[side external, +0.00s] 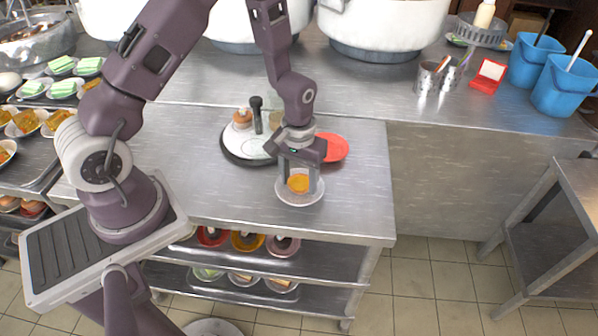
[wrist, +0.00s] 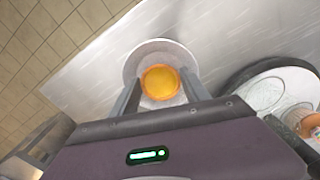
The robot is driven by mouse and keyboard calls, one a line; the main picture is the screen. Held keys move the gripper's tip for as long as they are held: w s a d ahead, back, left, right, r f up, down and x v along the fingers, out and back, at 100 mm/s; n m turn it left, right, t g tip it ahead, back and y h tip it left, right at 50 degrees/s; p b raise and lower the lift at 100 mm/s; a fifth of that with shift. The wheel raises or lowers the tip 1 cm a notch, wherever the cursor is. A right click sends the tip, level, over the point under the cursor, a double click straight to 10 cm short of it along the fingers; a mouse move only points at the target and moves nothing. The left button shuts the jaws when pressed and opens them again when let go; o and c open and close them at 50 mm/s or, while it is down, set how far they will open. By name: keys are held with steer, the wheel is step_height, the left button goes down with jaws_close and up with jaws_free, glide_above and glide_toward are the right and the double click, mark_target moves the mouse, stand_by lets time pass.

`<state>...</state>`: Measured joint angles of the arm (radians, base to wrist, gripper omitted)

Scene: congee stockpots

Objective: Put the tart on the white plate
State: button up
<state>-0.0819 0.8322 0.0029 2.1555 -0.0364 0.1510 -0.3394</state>
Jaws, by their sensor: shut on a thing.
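The tart (side external: 298,183) is round with an orange-yellow filling. It is at the white plate (side external: 300,199) near the front edge of the steel table. My gripper (side external: 300,186) points down over the plate and is shut on the tart. In the wrist view the tart (wrist: 160,82) shows between the two fingers (wrist: 160,92), with the white plate (wrist: 146,47) around and beneath it. I cannot tell whether the tart touches the plate.
A dark-rimmed round tray (side external: 232,156) with a pale top holds a black-handled item (side external: 257,114) and a small brown item (side external: 242,118). A red plate (side external: 335,148) lies behind my gripper. Large white pots (side external: 385,25) stand at the back. The table's right front is clear.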

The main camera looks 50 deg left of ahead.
steer(key=shift+f, duration=0.4)
stand_by(0.5)
steer(key=o, duration=1.4)
steer(key=shift+c, duration=1.2)
steer(key=shift+r, duration=2.5)
step_height(320, 180, up, 7)
